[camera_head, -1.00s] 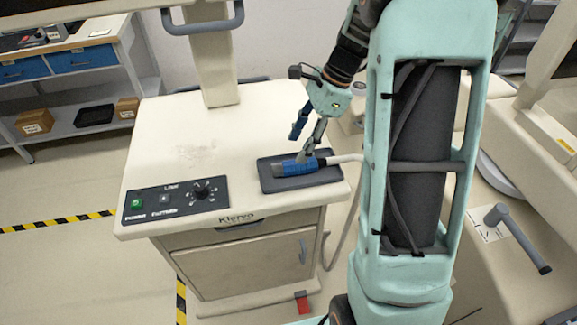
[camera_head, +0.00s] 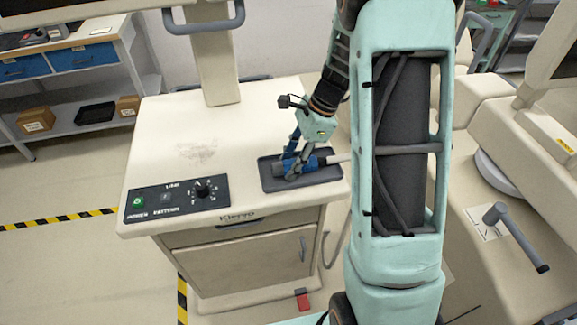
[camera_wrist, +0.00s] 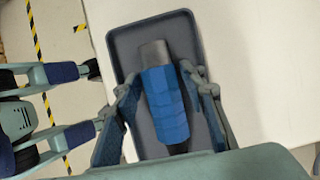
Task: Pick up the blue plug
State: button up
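The blue plug (camera_wrist: 164,103) has a grey metal tip and lies in a dark shallow tray (camera_wrist: 123,43) on top of the cart. It also shows in the head view (camera_head: 309,163), partly covered by my fingers. A pale cable leaves its right end there. My gripper (camera_wrist: 167,85) is open, with one finger on each side of the plug in the wrist view. Gaps show between the fingers and the plug, narrower on the right. In the head view my gripper (camera_head: 291,171) is low over the tray, fingers pointing down.
The cream cart (camera_head: 160,125) carries a control panel (camera_head: 177,200) with a green button and a black knob at its front left. A post (camera_head: 214,60) rises at the back. The cart top left of the tray is clear. Cream equipment with a grey lever (camera_head: 520,235) stands at the right.

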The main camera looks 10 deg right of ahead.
grip_shut()
jog(key=shift+r, duration=0.15)
